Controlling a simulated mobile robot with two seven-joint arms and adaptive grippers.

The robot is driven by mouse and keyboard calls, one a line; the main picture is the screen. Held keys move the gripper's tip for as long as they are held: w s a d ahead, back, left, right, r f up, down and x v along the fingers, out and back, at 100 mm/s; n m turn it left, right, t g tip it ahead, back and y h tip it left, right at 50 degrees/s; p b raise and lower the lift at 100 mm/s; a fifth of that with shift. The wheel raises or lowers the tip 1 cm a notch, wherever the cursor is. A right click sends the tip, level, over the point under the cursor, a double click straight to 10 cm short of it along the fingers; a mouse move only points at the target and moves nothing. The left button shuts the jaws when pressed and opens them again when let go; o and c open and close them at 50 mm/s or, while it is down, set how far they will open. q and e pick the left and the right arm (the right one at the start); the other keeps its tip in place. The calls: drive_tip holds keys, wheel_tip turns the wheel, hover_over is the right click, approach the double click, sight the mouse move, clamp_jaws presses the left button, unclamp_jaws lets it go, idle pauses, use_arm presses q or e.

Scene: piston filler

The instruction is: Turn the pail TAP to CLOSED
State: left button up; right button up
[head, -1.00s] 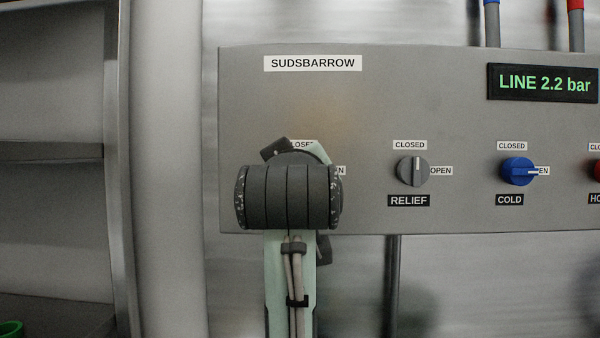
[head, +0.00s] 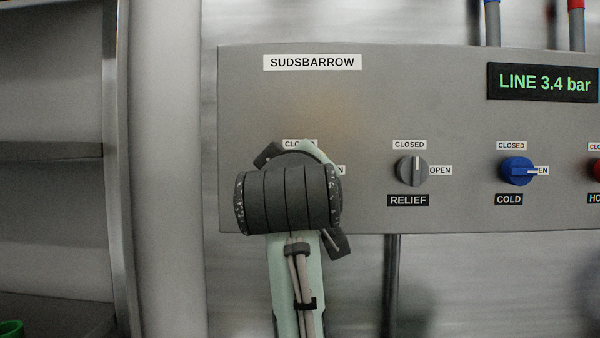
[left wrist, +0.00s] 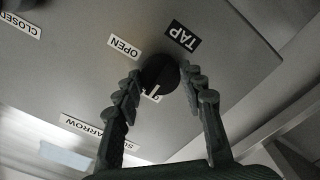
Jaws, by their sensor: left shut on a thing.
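The TAP knob (left wrist: 158,74) is dark and round in the left wrist view, between its TAP label (left wrist: 182,37) and a partly hidden label at its lower edge. Its OPEN label (left wrist: 124,46) is to the left. My left gripper (left wrist: 161,79) is shut on the knob, one finger on each side.
On the SUDSBARROW panel (head: 420,110), the grey RELIEF knob (head: 411,171) points up to CLOSED and the blue COLD knob (head: 518,171) points right to OPEN. The display (head: 543,83) reads LINE 3.4 bar. Shelves (head: 50,152) stand at the left.

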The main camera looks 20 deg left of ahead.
use_arm(q)
drive_tip(key=o, duration=1.2)
drive_tip(key=shift+c, duration=0.2)
drive_tip(key=v, duration=1.2)
